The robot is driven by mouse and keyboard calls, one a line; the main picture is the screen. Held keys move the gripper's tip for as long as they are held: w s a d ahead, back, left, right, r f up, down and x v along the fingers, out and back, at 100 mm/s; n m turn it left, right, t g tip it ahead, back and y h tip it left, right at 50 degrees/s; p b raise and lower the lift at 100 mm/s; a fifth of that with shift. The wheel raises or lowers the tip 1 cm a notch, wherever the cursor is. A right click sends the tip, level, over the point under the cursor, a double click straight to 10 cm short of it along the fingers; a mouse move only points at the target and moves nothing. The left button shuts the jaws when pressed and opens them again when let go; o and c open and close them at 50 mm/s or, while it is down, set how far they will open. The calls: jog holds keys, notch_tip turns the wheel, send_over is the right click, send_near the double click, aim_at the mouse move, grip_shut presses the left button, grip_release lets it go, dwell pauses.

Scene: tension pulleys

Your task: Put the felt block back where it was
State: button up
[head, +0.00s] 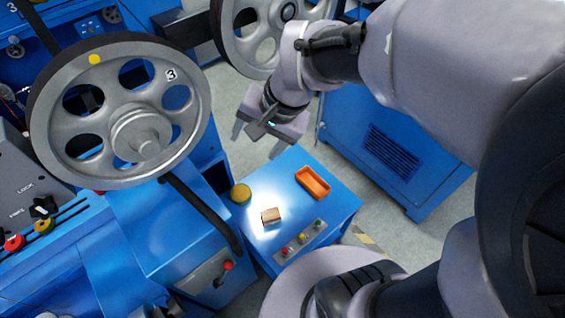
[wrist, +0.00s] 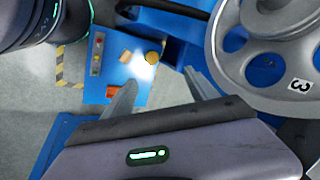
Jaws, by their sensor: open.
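The felt block (head: 271,216) is a small tan block lying on the blue cabinet top (head: 330,214), beside a bright glare spot. It also shows in the wrist view (wrist: 125,55), small and far off. My gripper (head: 257,146) is open and empty, in the air behind and above the cabinet top, well apart from the block. In the wrist view its two fingers (wrist: 158,92) are spread, with nothing between them.
On the cabinet top are an orange tray (head: 326,188), a round yellow-brown object (head: 240,193) and a button strip (head: 302,240). A large pulley wheel numbered 3 (head: 184,118) stands left of my gripper, and another wheel (head: 238,48) is behind it.

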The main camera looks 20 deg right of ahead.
jog(key=s+r+n+t+h, duration=0.1)
jog(key=s+r, duration=0.4)
jog(key=s, duration=0.6)
jog(key=n+t, duration=0.1)
jog(key=n, duration=0.1)
jog(key=shift+s+a+n, duration=0.2)
jog(key=shift+s+n, duration=0.1)
jog(key=shift+s, duration=0.1)
jog(key=shift+r, duration=0.1)
